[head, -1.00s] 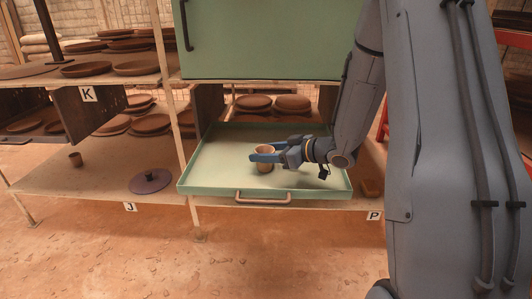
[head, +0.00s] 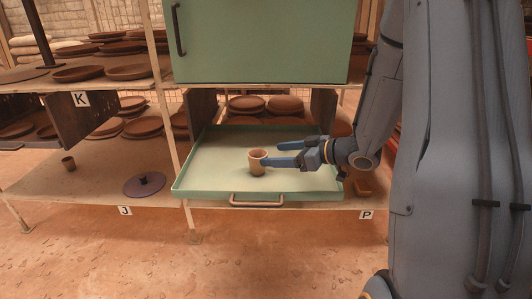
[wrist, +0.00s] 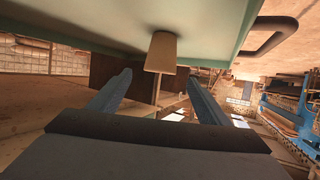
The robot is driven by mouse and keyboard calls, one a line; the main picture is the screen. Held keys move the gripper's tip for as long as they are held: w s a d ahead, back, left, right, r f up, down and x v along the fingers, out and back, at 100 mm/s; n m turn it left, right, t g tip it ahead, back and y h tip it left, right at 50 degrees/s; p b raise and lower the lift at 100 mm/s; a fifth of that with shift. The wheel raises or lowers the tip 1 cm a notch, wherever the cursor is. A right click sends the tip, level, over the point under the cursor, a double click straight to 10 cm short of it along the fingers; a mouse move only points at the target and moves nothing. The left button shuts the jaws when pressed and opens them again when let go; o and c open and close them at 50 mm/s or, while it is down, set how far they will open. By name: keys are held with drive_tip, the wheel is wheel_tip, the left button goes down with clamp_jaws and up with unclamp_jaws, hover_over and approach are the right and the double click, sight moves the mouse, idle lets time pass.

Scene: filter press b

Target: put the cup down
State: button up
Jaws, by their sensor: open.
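The tan cup (head: 257,162) stands upright on the green drawer tray (head: 215,165), near its middle. My gripper (head: 282,154) is open and empty just to the right of the cup, its blue fingers pointing at it and a small gap showing between. In the wrist view the cup (wrist: 161,52) shows beyond the fingertips, between the two open fingers (wrist: 158,88). The wrist picture is turned over, with the green tray (wrist: 215,25) along the top.
A copper-coloured handle (head: 256,201) is on the tray's front. A purple lid (head: 144,184) and a small dark cup (head: 68,163) sit on the shelf at left. Brown plates (head: 265,105) are stacked behind the tray.

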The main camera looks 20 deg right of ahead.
drive_tip(key=s+a+r+m+g+h, duration=0.2)
drive_tip(key=s+r+m+h, duration=0.25)
drive_tip(key=h, duration=0.45)
drive_tip(key=s+a+r+g, duration=0.1)
drive_tip(key=s+a+g, duration=0.3)
drive_tip(key=s, duration=0.9)
drive_tip(key=s+a+r+g, duration=0.1)
drive_tip(key=s+a+g, duration=0.3)
drive_tip(key=s+a, duration=0.4)
drive_tip(key=s, duration=0.5)
drive_tip(key=shift+a+r+m+p, duration=0.15)
drive_tip(key=shift+a+m+p, duration=0.2)
drive_tip(key=shift+a, duration=0.05)
drive_tip(key=shift+w, duration=0.1)
drive_tip(key=d+r+m+p, duration=0.3)
drive_tip(key=d+r+p, duration=0.6)
drive_tip(key=p, duration=1)
drive_tip(key=shift+d+r+p, duration=0.3)
drive_tip(key=shift+d+r, duration=0.1)
drive_tip(key=shift+r, duration=0.65)
